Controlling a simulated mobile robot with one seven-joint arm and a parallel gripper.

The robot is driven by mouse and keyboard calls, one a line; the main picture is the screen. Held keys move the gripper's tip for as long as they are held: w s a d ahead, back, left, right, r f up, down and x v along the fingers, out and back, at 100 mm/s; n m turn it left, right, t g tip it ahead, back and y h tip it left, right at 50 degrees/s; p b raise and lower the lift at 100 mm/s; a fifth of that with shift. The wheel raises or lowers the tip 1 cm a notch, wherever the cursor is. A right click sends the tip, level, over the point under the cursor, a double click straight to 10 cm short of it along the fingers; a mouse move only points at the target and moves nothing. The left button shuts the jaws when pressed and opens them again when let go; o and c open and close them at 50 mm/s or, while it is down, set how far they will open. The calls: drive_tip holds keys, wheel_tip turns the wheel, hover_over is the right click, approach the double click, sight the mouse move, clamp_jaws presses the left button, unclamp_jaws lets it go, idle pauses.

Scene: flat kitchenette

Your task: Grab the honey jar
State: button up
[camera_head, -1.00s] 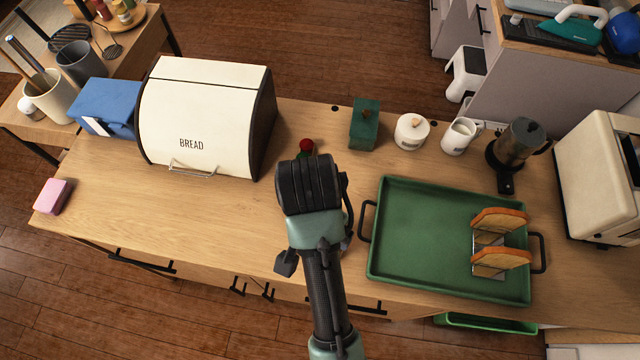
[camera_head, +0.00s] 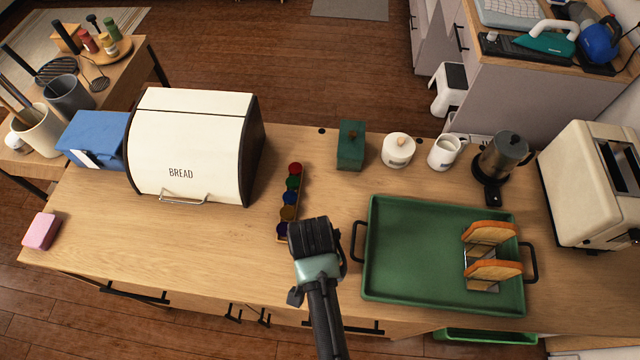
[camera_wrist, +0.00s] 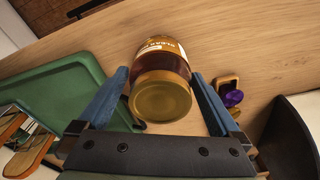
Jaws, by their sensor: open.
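The honey jar (camera_wrist: 160,80) shows in the wrist view, amber-brown with white lettering on its label and a gold lid turned toward the camera. My gripper (camera_wrist: 161,84) is open, with one blue finger on each side of the jar. A small gap seems to show on the left; I cannot tell whether the right finger touches it. In the head view my gripper's wrist (camera_head: 314,240) is over the counter near its front edge, left of the green tray, and the jar is hidden behind it.
The green tray (camera_head: 400,284) with a toast rack is close on the right. A narrow holder with several coloured pieces (camera_head: 290,197) lies just behind my wrist. The bread bin (camera_head: 190,150) stands back left. The counter's front left is mostly clear, with a pink sponge (camera_head: 41,231).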

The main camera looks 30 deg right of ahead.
drive_tip(key=shift+f, duration=0.45)
drive_tip(key=shift+w+d+r, duration=0.1)
clamp_jaws()
